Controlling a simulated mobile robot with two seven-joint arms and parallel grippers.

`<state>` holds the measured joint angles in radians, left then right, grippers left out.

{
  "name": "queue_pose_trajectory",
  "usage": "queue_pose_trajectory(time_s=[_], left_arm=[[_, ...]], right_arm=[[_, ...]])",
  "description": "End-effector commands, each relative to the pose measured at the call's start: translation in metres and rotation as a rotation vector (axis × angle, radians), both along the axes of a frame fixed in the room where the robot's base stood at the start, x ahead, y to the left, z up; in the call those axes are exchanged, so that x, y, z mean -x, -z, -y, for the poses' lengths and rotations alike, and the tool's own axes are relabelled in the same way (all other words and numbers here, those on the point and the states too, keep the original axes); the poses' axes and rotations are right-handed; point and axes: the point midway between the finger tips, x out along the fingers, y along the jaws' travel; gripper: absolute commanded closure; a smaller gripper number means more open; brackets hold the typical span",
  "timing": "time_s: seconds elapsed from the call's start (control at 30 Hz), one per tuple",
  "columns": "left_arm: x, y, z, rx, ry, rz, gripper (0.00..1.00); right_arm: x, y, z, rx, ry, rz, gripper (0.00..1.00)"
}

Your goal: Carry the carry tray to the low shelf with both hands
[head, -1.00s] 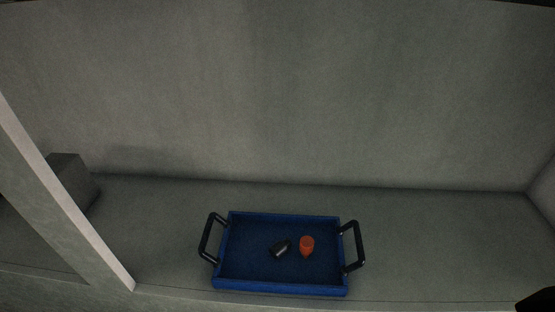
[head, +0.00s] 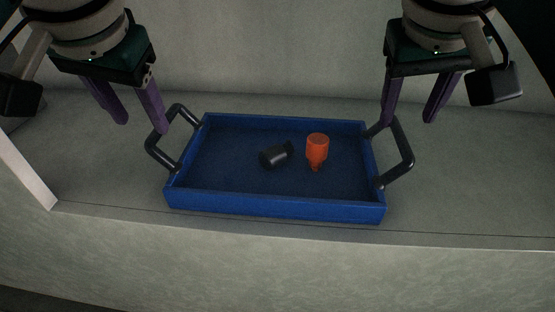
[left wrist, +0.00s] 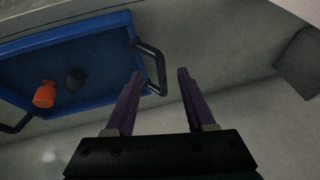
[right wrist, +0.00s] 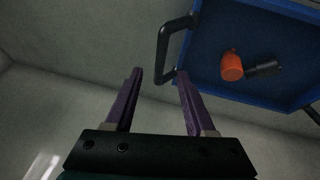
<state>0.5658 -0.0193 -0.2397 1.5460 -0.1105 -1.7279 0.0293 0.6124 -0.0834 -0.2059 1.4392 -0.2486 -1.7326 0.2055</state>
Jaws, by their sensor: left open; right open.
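The blue carry tray (head: 270,204) sits on a grey shelf surface, with a black handle at each end. An orange bottle-shaped item (head: 317,148) and a small black item (head: 275,155) lie in it. My left gripper (head: 143,128) is open and empty near the left handle (head: 160,152); the left wrist view shows that handle (left wrist: 158,68) beside one finger. My right gripper (head: 408,122) is open and empty above the right handle (head: 407,150); the right wrist view shows the handle (right wrist: 163,52) ahead of its fingers. Neither gripper visibly holds a handle.
A pale upright post (head: 28,172) stands at the left front of the shelf. A grey block (left wrist: 300,62) lies beyond the left gripper. A wall (head: 270,60) rises behind the tray. The shelf right of the tray (head: 490,180) is clear.

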Motion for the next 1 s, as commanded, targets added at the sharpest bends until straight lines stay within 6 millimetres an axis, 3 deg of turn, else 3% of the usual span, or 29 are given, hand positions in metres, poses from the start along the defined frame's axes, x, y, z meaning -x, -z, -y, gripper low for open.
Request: queue_pose_trajectory(time_s=[0.53,1.0], left_arm=[[-0.009,0.007,-0.001,-0.008,-0.002,0.004,0.45],[-0.038,0.073,-0.011,-0.008,-0.001,0.001,0.45]], right_arm=[[-0.008,0.007,0.001,0.009,0.007,0.003,0.45],[-0.034,0.072,0.018,0.008,0.006,0.002,0.45]])
